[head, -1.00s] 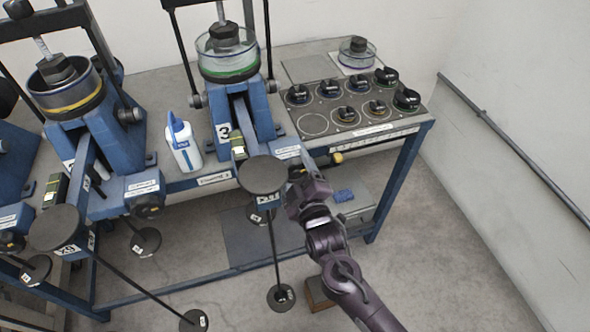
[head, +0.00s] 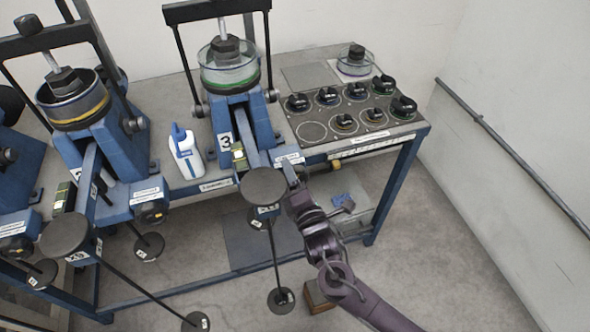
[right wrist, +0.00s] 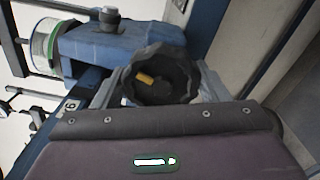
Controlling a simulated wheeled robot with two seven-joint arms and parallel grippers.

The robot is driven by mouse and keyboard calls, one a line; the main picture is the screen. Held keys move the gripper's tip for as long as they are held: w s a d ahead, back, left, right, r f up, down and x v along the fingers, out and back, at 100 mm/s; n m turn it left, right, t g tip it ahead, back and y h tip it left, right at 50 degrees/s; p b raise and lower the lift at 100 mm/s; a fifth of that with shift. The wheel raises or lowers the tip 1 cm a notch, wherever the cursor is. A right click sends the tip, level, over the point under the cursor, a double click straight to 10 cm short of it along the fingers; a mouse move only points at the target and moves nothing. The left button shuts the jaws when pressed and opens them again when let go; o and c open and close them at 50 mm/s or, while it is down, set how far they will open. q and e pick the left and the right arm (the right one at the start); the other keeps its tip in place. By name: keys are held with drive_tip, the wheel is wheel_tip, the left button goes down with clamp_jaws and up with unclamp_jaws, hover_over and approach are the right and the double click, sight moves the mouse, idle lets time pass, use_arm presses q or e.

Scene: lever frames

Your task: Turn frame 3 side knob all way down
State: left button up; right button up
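Frame 3 (head: 248,120), a blue lever frame marked "3", stands at the table's front edge with a green-banded clear cup on top. Its side knob is hidden behind my right gripper (head: 293,182) in the head view. In the right wrist view the side knob (right wrist: 172,65) is black and scalloped, with a yellow mark pointing left in the picture. My right gripper's grey fingers (right wrist: 160,90) lie on either side of this knob, close to its rim. I cannot tell whether they press on it. My left gripper is not in view.
Frame 3's lever ends in a round black pad (head: 265,187) just left of my right gripper. A panel of black knobs (head: 350,112) lies to the right on the table. A white-blue bottle (head: 187,155) and another lever frame (head: 95,150) stand to the left.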

drive_tip(key=shift+o, duration=1.2)
drive_tip(key=shift+w+a+f, duration=0.1)
drive_tip(key=shift+a, duration=0.1)
drive_tip(key=shift+d, duration=0.1)
drive_tip(key=shift+s+d, duration=0.1)
drive_tip(key=shift+s, duration=0.1)
drive_tip(key=p+v, duration=0.4)
drive_tip(key=v, duration=0.1)
drive_tip(key=shift+s+d, duration=0.15)
drive_tip(key=shift+s, duration=0.1)
